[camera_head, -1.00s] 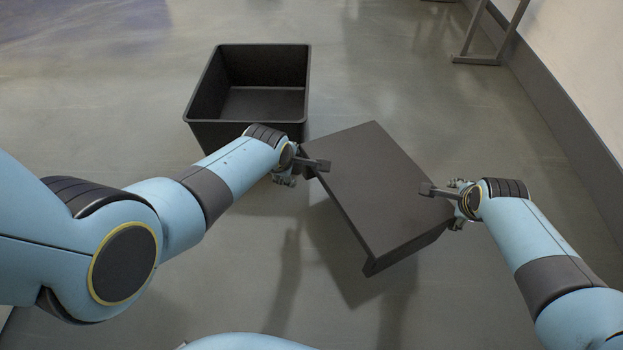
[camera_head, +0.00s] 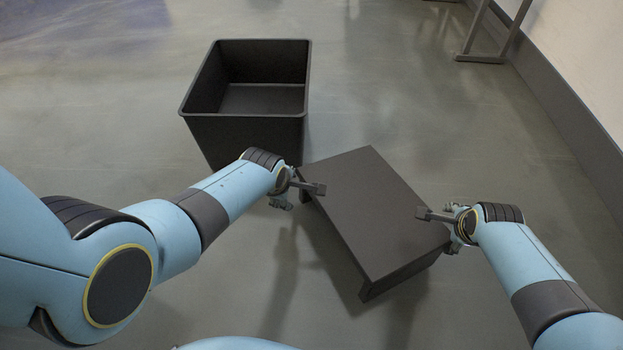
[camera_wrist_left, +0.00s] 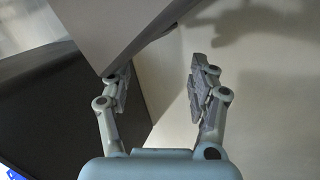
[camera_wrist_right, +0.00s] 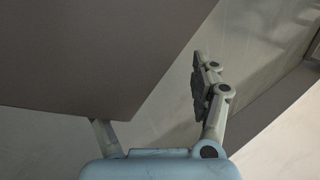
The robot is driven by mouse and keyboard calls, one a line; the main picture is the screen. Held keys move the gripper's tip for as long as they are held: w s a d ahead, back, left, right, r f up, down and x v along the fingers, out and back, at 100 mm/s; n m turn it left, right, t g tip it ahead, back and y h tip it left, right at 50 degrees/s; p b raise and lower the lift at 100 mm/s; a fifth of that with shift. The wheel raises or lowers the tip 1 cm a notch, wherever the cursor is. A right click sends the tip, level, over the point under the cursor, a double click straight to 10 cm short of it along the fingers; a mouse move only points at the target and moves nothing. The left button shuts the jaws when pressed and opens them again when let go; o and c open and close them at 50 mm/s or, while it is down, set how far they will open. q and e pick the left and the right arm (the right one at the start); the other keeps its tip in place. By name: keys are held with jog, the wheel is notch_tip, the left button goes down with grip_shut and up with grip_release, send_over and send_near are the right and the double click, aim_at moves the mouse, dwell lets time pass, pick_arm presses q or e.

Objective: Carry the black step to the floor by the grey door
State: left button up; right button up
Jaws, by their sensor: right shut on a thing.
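The black step (camera_head: 375,215) is tilted in the picture, with its flat top up, between my two grippers. It also shows in the left wrist view (camera_wrist_left: 110,25) and the right wrist view (camera_wrist_right: 90,50). My right gripper (camera_head: 437,230) is shut on the step's right edge; in its wrist view the step hides most of one finger. My left gripper (camera_head: 302,194) is at the step's left corner with its fingers apart, one close to the step's edge. Whether the step's legs touch the floor is hard to tell. No grey door is in view.
An open, empty black bin (camera_head: 245,128) stands on the floor just beyond the step, at its left. A wall with a dark skirting (camera_head: 570,125) runs along the right. A grey metal stand leg (camera_head: 482,57) is at the upper right.

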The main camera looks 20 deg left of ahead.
pick_arm(q)
jog(key=shift+o, duration=1.2)
jog(key=shift+w+a+r, duration=0.1)
jog(key=shift+a+r, duration=0.15)
jog(key=shift+a, duration=0.5)
jog(key=shift+o, duration=1.1)
jog(key=shift+a, duration=0.25)
pick_arm(e)
jog(key=shift+w+d+r, duration=0.15)
jog(key=shift+d+r, duration=0.05)
jog(key=shift+d, duration=0.3)
jog(key=shift+w+d+r, duration=0.15)
jog(key=shift+d, duration=0.35)
jog(key=o, duration=0.7)
jog(key=shift+c, duration=0.2)
pick_arm(q)
jog(key=shift+w+r, duration=0.1)
pick_arm(e)
jog(key=shift+s, duration=0.1)
pick_arm(q)
jog(key=v, duration=0.8)
pick_arm(e)
jog(key=v, duration=1.2)
jog(key=shift+s+f, duration=0.1)
jog(key=shift+f, duration=0.05)
